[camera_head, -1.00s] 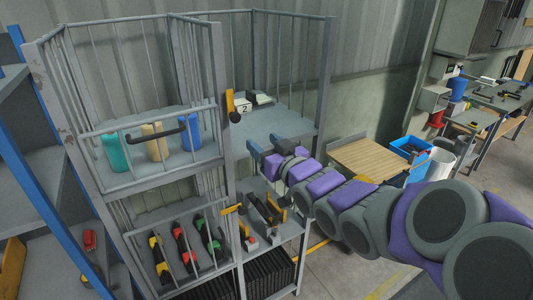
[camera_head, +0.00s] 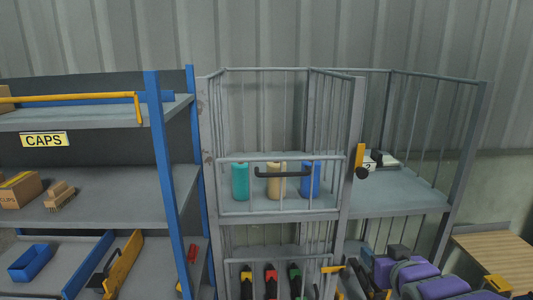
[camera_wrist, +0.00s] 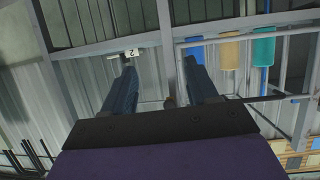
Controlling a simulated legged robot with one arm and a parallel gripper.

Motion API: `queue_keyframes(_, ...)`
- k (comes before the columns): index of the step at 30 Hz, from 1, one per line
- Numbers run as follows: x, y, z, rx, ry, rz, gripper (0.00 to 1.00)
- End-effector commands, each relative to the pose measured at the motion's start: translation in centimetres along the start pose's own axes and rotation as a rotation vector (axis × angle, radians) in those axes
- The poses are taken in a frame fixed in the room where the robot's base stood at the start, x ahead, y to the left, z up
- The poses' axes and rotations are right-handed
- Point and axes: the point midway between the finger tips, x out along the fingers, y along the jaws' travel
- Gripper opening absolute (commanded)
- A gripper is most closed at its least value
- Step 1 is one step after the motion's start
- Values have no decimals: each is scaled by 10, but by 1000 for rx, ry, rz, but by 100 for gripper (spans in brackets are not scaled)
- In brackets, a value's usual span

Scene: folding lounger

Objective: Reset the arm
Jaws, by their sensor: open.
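My arm (camera_head: 425,283), purple and grey, enters the head view at the lower right, partly cut off by the bottom edge. My gripper (camera_head: 382,255) is at its end, in front of the right part of the barred cabinet (camera_head: 355,130), below its upper shelf. In the wrist view my gripper (camera_wrist: 158,75) shows two dark fingers spread apart with nothing between them. The cabinet appears upside down there. I cannot tell whether the fingers touch the cabinet.
Teal (camera_head: 240,181), beige (camera_head: 276,180) and blue (camera_head: 310,179) bottles stand behind a gate with a dark handle (camera_head: 283,173). Tools with coloured handles (camera_head: 270,281) are below. A blue-framed shelf (camera_head: 90,190) stands left; a wooden tabletop (camera_head: 500,250) is at right.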

Motion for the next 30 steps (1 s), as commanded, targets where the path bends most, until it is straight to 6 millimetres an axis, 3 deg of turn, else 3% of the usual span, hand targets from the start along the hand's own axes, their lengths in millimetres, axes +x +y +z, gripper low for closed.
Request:
queue_keyframes(1,2,-9,32,-13,-87,9,58)
queue_keyframes(3,-2,-17,71,-17,-222,28,58)
queue_keyframes(8,-29,-38,153,-26,-514,54,58)
queue_keyframes(15,-103,-78,260,-26,-937,47,58)
queue_keyframes(18,-139,-96,293,-22,-1092,26,58)
queue_keyframes(22,-177,-115,320,-19,-1243,-7,58)
queue_keyframes(26,-200,-125,331,-16,-1323,-28,58)
queue_keyframes(30,-206,-128,333,-16,-1345,-35,58)
